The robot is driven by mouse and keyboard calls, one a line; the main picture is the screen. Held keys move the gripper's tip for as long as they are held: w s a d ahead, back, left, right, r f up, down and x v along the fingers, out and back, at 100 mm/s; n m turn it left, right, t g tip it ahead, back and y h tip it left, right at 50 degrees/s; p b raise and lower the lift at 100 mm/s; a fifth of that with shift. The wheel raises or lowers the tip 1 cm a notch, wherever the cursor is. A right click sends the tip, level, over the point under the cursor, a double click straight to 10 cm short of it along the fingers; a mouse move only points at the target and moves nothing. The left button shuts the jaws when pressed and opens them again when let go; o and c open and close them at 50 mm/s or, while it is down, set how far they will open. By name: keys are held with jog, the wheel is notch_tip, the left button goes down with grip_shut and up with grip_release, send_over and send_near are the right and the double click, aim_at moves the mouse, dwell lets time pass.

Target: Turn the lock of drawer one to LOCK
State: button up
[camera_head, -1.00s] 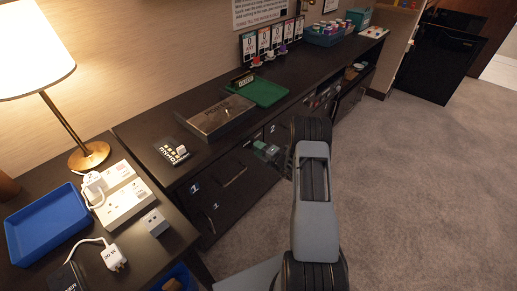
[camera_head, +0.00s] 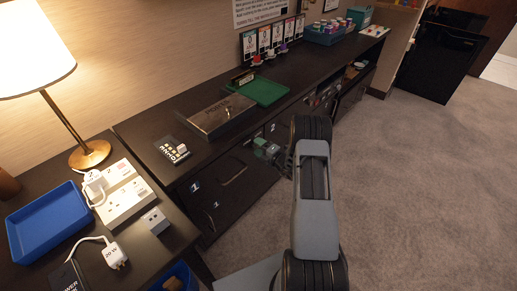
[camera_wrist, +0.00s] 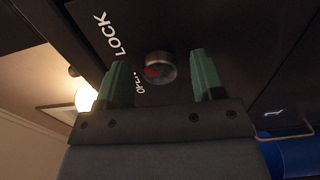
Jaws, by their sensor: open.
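The lock knob (camera_wrist: 160,68) is a round silver dial with a red mark on its left side, set in a dark drawer front. The white word LOCK (camera_wrist: 108,33) is to its upper left and the word OPEN (camera_wrist: 140,88) to its lower left. The red mark points left, seemingly nearer OPEN, but its exact setting is hard to tell. My gripper (camera_wrist: 158,58) is open, its green fingers on either side of the knob; contact cannot be told. In the head view my gripper (camera_head: 266,152) is at the cabinet front, and the knob is hidden there.
A white number 1 mark (camera_wrist: 272,113) is at the right of the wrist view, near a blue object (camera_wrist: 298,158). The dark cabinet (camera_head: 225,185) carries a metal box (camera_head: 220,115) and a green tray (camera_head: 262,91). Carpeted floor (camera_head: 420,190) is clear to the right.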

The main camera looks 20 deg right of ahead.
jog(key=p+v, duration=0.1)
jog(key=v, duration=1.3)
jog(key=shift+w, duration=0.1)
dwell(0.3)
